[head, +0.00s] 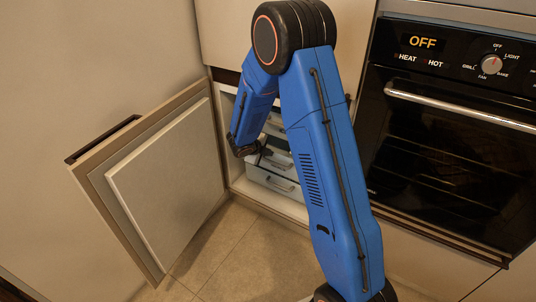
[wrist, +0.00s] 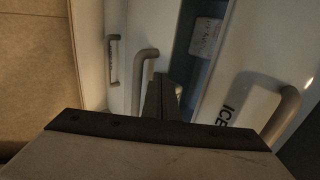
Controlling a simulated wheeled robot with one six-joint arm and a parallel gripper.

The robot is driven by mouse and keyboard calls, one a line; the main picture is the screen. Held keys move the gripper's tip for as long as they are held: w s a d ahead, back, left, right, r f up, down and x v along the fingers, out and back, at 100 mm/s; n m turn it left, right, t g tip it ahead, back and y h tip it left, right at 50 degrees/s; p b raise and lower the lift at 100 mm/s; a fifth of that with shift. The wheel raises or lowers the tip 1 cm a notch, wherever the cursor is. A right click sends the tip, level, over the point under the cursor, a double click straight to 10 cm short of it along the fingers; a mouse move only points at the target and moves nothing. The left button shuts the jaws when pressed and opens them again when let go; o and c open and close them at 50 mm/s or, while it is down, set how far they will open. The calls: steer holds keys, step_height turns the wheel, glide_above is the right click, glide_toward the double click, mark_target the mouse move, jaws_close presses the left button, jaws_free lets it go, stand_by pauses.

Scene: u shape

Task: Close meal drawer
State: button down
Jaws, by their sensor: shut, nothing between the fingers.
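Several white drawers are stacked inside an open cabinet. The middle drawer (head: 277,160) stands pulled out; its front with a grey handle (wrist: 146,70) shows in the wrist view. I cannot read a label on it, so I cannot confirm it is the meal drawer. A pale printed packet (wrist: 206,37) lies in its open inside. My gripper (head: 262,153) is shut and empty at this drawer. In the wrist view its dark fingers (wrist: 165,92) are beside the handle, near the top edge of the front; whether they touch is unclear.
The drawer marked ICE (wrist: 245,75) is above, the lower drawer (head: 272,181) below. The cabinet door (head: 165,185) stands wide open at the left. An oven (head: 450,130) with a bar handle is at the right. The tiled floor (head: 225,255) in front is clear.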

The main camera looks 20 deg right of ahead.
steer(key=w+d, duration=0.2)
steer(key=d, duration=0.1)
steer(key=shift+w+d, duration=0.25)
steer(key=shift+w, duration=0.05)
steer(key=shift+r, duration=0.1)
